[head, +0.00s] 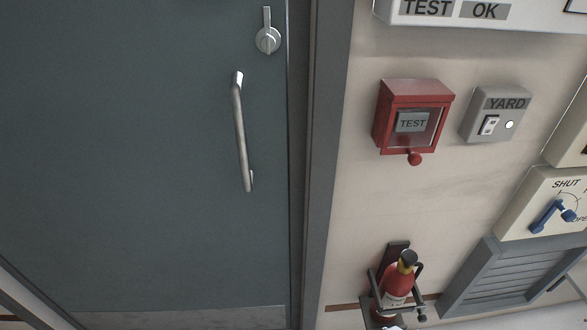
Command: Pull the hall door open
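The grey-blue hall door (130,150) fills the left half of the head view and looks closed against its dark frame (325,150). A long silver pull handle (241,135) stands upright near the door's right edge, with nothing touching it. Above it is a round silver turn lock (268,40) with its lever pointing up. A paler kick plate (190,317) runs along the door's bottom. Neither of my grippers shows in this view.
A fire extinguisher (397,283) hangs low in a bracket near the frame. The space before the door looks clear.

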